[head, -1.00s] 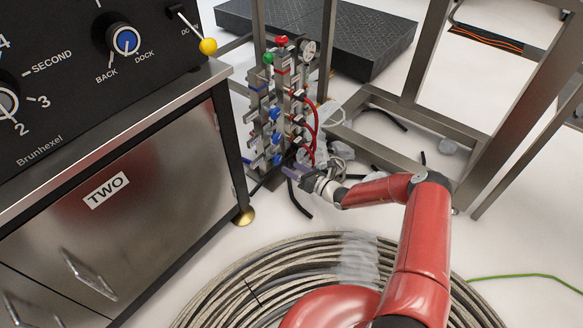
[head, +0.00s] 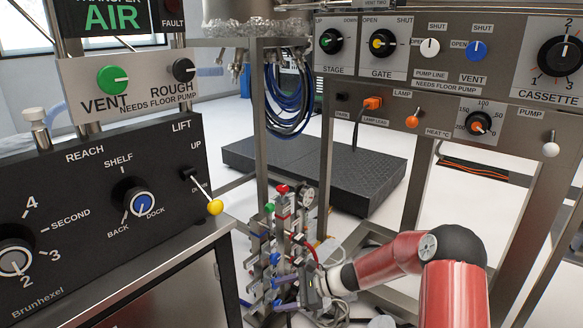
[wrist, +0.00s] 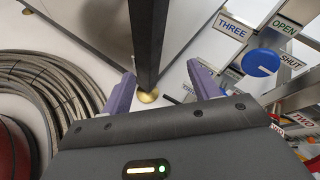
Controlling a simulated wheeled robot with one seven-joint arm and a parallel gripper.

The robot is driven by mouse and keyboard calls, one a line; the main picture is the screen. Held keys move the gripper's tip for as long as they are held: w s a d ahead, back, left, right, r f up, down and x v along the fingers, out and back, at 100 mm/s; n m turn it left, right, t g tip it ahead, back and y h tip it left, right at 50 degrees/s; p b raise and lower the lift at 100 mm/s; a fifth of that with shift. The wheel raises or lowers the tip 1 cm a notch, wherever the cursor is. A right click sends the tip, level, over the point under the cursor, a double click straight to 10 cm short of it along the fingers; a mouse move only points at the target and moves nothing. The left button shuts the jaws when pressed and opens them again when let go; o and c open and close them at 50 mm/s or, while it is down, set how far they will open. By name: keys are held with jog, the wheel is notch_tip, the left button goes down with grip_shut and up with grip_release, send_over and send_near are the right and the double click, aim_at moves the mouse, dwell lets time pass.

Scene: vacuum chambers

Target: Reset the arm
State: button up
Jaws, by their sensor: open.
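My red arm (head: 455,290) reaches in from the lower right of the head view, with a bent elbow and the forearm pointing left. My gripper (wrist: 160,85) is open and empty in the wrist view, its two purple fingers spread apart. A dark cabinet leg (wrist: 150,45) shows between the fingers, beyond them; I see no contact. In the head view, my gripper is beside the lower right of a valve stack (head: 283,235) with red, green and blue knobs. The fingertips are hard to make out there. A blue knob (wrist: 262,62) with OPEN and SHUT labels is right of the fingers.
A black control panel (head: 100,200) with a yellow-tipped lever (head: 215,207) stands left. A panel of knobs (head: 450,60) spans the upper right on metal posts. A black platform (head: 320,165) lies behind. Coiled hose (wrist: 50,90) is on the floor.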

jog(key=s+d+r+n+h+p, duration=0.2)
jog(key=s+d+r+n+h, duration=0.25)
jog(key=s+r, duration=0.45)
jog(key=s+d+r+n+h+p, duration=0.2)
jog(key=s+d+r+n+h, duration=0.3)
jog(key=r, duration=0.6)
jog(key=s+d+r+n+t+h+p, duration=0.1)
jog(key=s+d+r, duration=0.3)
jog(key=s, duration=0.5)
jog(key=s+d+r+n+t+h+p, duration=0.1)
jog(key=s+d+r+n+t+h, duration=0.1)
jog(key=s+r, duration=0.5)
jog(key=s+d+n+t, duration=0.1)
jog(key=s+d+n, duration=0.1)
jog(key=shift+n+h+p, duration=0.3)
jog(key=shift+n+h, duration=0.05)
